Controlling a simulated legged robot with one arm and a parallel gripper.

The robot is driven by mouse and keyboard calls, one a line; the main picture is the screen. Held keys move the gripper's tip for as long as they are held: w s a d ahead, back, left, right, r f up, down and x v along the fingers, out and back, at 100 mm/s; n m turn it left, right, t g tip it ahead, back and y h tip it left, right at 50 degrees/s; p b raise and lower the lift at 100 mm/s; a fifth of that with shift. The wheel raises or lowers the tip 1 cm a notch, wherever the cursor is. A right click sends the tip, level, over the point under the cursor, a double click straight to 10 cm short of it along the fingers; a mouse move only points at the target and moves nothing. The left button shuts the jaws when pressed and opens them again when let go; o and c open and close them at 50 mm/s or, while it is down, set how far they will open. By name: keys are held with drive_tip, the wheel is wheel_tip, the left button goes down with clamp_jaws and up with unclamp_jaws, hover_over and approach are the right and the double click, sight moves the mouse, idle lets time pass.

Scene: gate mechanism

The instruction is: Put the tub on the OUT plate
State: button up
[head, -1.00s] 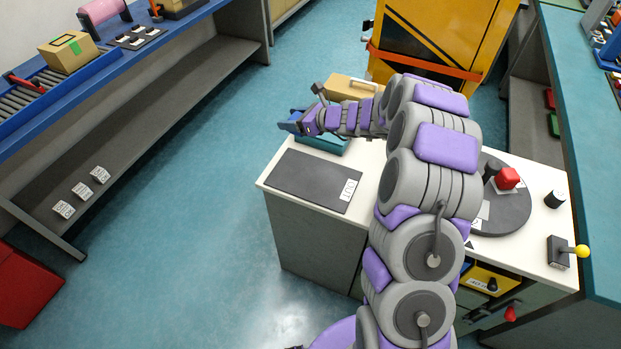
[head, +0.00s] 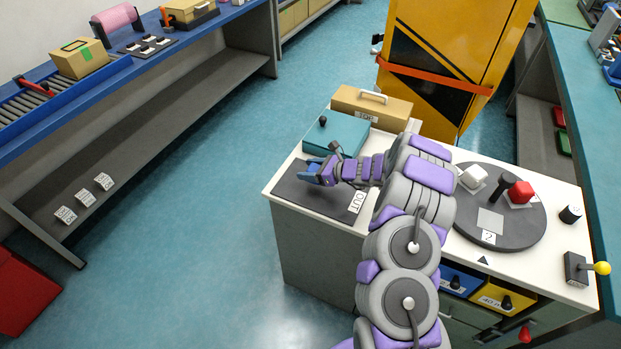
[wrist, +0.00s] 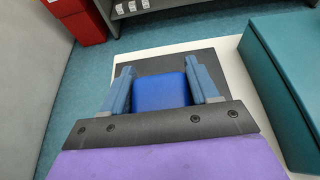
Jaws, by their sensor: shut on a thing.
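The OUT plate (head: 297,194) is a dark grey rectangle at the left end of the white-topped counter, with its OUT label at its right edge. It also shows in the wrist view (wrist: 205,64). My gripper (head: 314,172) is over this plate. In the wrist view its two blue-grey fingers (wrist: 162,90) are shut on a blue tub (wrist: 160,91), one on each side. In the head view the tub is mostly hidden by my gripper. I cannot tell whether the tub touches the plate.
A teal box (head: 338,130) with a black knob stands just behind the plate, close to my gripper. A tan case (head: 375,107) is behind it. A yellow-knobbed lever (head: 601,268) is at right.

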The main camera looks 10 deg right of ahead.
wheel_tip(320, 180, down, 3)
drive_tip(key=shift+f+b, duration=0.2)
drive_tip(key=shift+b, duration=0.2)
drive_tip(key=shift+d+r, duration=0.1)
drive_tip(key=shift+d, duration=0.2)
drive_tip(key=o, duration=1.1)
drive_tip(key=shift+a, duration=0.25)
